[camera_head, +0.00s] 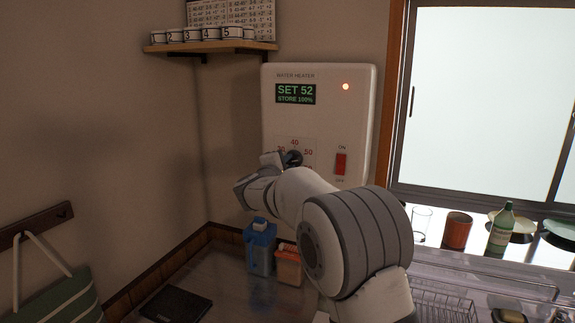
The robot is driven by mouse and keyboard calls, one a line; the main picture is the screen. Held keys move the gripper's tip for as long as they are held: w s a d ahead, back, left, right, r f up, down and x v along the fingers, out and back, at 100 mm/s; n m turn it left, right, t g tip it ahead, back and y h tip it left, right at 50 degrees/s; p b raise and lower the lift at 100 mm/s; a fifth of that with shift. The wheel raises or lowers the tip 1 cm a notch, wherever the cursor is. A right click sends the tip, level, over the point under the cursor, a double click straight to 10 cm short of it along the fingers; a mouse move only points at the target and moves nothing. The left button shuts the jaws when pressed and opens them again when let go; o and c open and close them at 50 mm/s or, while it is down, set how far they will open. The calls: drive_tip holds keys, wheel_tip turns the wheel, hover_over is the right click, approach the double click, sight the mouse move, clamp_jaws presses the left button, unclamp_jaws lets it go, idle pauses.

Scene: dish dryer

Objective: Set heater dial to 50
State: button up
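The white water heater (352,115) hangs on the wall at the picture's centre. Its display (295,94) reads "SET 52" and "STORE 100%". My arm hides the lower part of the dial scale. I cannot tell whether the fingers are closed on the knob or only touch it.
A blue container (261,250) and an orange container (288,267) stand below my arm. A shelf with numbered cups (210,46) is at upper left. A dish rack (440,303) is at lower right.

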clamp_jaws()
drive_tip(key=shift+f+n+b, duration=0.2)
drive_tip(key=shift+n+b, duration=0.3)
drive_tip(key=shift+b, duration=0.1)
drive_tip(key=shift+r+n+b, duration=0.1)
drive_tip(key=shift+n+b, duration=0.25)
drive_tip(key=shift+n, duration=0.45)
drive_tip(key=shift+o, duration=1.9)
unclamp_jaws()
